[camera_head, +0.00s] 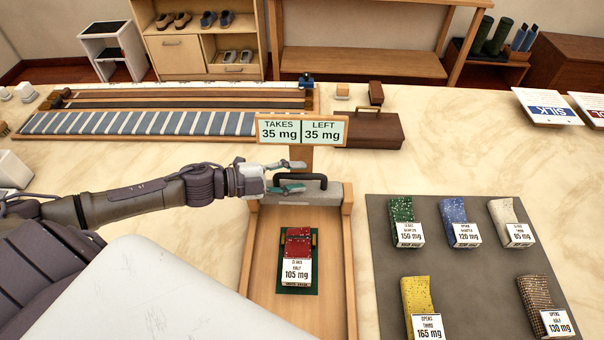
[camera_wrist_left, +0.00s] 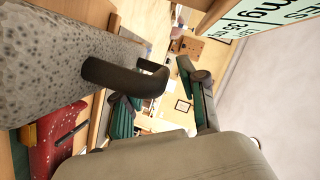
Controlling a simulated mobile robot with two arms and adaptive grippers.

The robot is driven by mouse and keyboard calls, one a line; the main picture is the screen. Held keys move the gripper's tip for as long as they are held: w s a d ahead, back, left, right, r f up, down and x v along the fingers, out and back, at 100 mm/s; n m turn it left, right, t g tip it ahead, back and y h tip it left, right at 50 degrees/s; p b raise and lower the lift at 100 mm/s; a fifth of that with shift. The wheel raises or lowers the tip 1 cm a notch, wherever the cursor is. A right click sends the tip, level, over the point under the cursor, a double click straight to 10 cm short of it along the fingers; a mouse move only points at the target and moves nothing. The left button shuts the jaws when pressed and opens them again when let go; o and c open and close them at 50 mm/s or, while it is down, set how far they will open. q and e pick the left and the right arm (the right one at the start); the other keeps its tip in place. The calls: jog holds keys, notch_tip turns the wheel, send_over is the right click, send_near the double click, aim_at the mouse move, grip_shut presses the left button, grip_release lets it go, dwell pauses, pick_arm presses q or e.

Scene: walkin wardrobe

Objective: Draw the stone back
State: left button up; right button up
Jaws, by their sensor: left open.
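The stone is a grey speckled block (camera_head: 333,200) with a black handle (camera_head: 316,180) on top. It lies across the far end of a wooden tray (camera_head: 262,310), below the sign (camera_head: 302,131) reading "TAKES 35 mg" and "LEFT 35 mg". In the left wrist view the stone (camera_wrist_left: 50,55) fills the left side, its black handle (camera_wrist_left: 115,78) beside the fingers. My left gripper (camera_head: 292,177) is open at the handle's left end, its teal fingers apparently on either side of it. Whether they touch it is unclear. My right gripper is not in view.
A red block (camera_head: 298,245) labelled "105 mg" sits on a green base in the tray, in front of the stone. A grey mat (camera_head: 470,280) at right bears several labelled coloured blocks. A brown case (camera_head: 370,131) stands behind, right of the sign.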

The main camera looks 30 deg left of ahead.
pick_arm(q)
jog(key=shift+x, duration=0.95)
jog(key=shift+c, duration=0.3)
grip_shut()
